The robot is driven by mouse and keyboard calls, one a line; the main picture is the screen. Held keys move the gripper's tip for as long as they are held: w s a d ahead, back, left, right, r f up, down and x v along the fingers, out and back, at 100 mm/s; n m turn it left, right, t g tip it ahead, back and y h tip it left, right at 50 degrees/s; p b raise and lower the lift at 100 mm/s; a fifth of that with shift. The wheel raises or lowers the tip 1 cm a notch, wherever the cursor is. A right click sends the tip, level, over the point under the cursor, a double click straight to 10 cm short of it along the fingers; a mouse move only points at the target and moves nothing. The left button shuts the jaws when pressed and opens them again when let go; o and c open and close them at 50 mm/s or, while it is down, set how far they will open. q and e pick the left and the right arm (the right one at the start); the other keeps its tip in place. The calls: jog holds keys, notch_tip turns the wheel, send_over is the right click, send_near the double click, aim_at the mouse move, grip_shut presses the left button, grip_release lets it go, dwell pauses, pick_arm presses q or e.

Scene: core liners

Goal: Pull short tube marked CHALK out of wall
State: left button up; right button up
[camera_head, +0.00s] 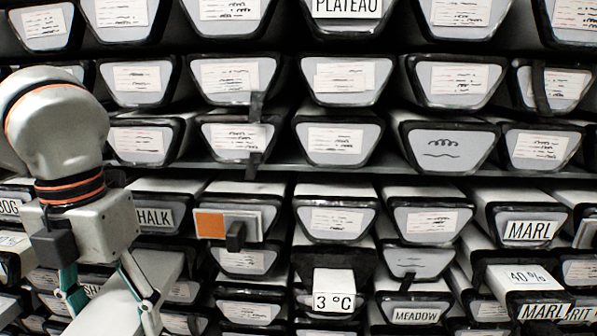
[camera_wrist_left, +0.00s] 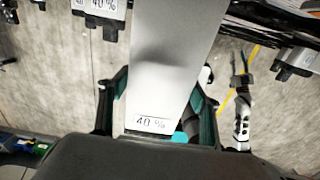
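A tube end with a partly covered label reading "HALK" (camera_head: 155,218) sits in the wall at left, just right of my left wrist. My left gripper (camera_head: 110,300) points down at lower left in the head view, its fingers on either side of a pale tube (camera_head: 112,318) that juts from the wall. In the left wrist view this tube (camera_wrist_left: 172,60) carries a "40 %" label on top, between the fingers (camera_wrist_left: 160,105). No clear gap shows at the tips, but I cannot tell whether they press on it. Its end face is hidden.
Rows of tube ends fill the wall. A tube marked MARL with "40 %" on top (camera_head: 525,278) and a "3 °C" tube (camera_head: 333,282) jut out. An orange-and-white plate with a dark handle (camera_head: 228,225) is right of the "HALK" tube. Bare floor (camera_wrist_left: 60,90) shows below.

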aim_at(96, 333)
pick_arm(q)
jog(key=c, duration=1)
jog(key=shift+o, duration=0.2)
jog(key=shift+r, duration=0.1)
jog(key=shift+s+a+b, duration=0.15)
jog(key=shift+s+b, duration=0.45)
jog(key=shift+s, duration=1.1)
jog(key=shift+s+a+b, duration=0.15)
jog(key=shift+s+b, duration=0.35)
jog(key=shift+s, duration=1.15)
jog(key=shift+s+a+b, duration=0.15)
jog(key=shift+s+b, duration=0.35)
jog(key=shift+s, duration=1.15)
jog(key=shift+s+a, duration=0.1)
jog(key=shift+s, duration=1.2)
